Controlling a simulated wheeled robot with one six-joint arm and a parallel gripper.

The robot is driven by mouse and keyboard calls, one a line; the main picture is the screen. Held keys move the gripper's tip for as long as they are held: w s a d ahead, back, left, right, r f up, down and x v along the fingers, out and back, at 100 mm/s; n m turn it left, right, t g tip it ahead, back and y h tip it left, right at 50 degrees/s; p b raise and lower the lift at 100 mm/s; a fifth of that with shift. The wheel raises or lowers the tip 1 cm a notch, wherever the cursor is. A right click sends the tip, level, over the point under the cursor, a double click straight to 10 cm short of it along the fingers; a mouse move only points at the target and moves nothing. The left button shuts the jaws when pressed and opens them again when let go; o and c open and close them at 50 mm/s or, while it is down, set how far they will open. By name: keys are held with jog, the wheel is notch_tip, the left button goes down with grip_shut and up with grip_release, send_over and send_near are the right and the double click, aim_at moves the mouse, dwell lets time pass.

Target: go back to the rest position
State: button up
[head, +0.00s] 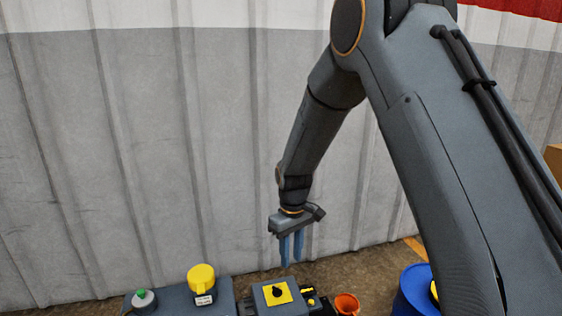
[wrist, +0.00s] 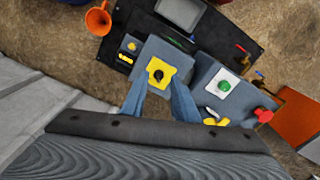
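My gripper (head: 291,264) hangs with its blue fingers pointing down, above the equipment at the bottom of the head view. In the wrist view its two fingers (wrist: 158,92) stand apart with nothing held between them. Below them is a grey box with a yellow plate (head: 271,296) and a black rotary knob (head: 278,292). The knob (wrist: 157,74) shows beyond and between the fingertips in the wrist view. In the head view the fingertips appear clear of the box.
A green button (head: 142,295) and a yellow-capped part (head: 202,279) stand left of the knob box. An orange funnel (head: 346,303) and a blue drum (head: 410,292) are to the right. A corrugated grey wall (head: 140,150) stands behind; free space lies above the equipment.

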jog(key=s+d+r+m, duration=0.2)
jog(key=s+d+r, duration=0.25)
jog(key=s, duration=0.45)
jog(key=s+d+r+m+p, duration=0.1)
jog(key=s+d+r+m, duration=0.25)
jog(key=s+r, duration=0.45)
jog(key=s+d+r+m, duration=0.1)
jog(key=s+d+r, duration=0.25)
jog(key=s, duration=0.75)
jog(key=d+r+m+p, duration=0.1)
jog(key=d+r+p, duration=0.4)
jog(key=p, duration=0.6)
jog(key=shift+s, duration=0.3)
